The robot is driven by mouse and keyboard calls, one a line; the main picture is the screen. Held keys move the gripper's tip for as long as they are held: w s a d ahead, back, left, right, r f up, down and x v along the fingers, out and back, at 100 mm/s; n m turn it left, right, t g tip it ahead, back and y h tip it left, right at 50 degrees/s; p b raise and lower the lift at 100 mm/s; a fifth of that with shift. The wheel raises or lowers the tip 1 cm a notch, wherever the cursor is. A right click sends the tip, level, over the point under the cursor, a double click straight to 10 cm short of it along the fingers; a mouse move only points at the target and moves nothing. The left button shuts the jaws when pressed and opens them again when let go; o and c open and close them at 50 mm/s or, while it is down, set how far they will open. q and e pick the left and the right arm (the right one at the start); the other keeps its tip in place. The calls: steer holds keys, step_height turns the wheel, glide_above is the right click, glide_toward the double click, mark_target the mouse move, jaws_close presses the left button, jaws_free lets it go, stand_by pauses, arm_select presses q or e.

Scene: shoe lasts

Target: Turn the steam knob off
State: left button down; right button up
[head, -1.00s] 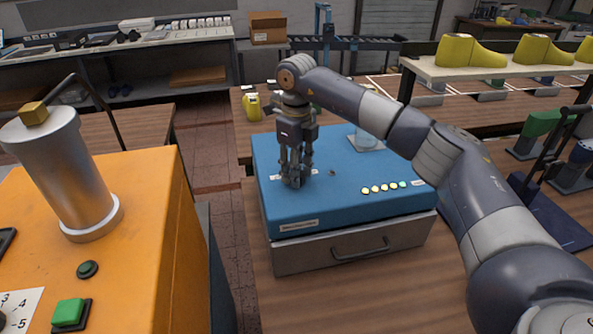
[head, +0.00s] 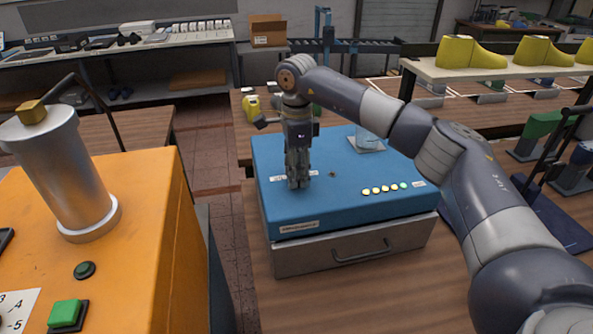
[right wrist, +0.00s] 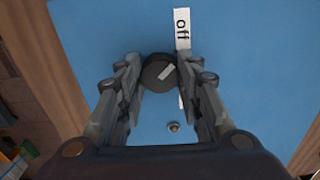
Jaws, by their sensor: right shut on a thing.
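The steam knob (right wrist: 156,73) is a round black dial with a pale pointer mark, on top of the blue box (head: 345,212). In the right wrist view it sits between my fingertips, and the pointer slants up and to the right. A white label reading "off" (right wrist: 182,28) lies just beyond it, up and right. My right gripper (head: 299,183) points down at the box top and is shut on the knob; it also shows in the right wrist view (right wrist: 158,80). In the head view my fingers hide the knob. My left gripper is out of view.
Several small round lights (head: 385,189) line the box's front right. A clear container (head: 367,141) stands at its back. A small metal stud (right wrist: 174,127) is near the knob. An orange machine (head: 140,240) with a metal cylinder (head: 65,175) stands at left.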

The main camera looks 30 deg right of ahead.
steer(key=shift+w+r+n, duration=0.1)
steer(key=shift+n, duration=0.2)
stand_by(0.4)
steer(key=o, duration=1)
steer(key=shift+o, duration=0.3)
step_height(320, 180, up, 12)
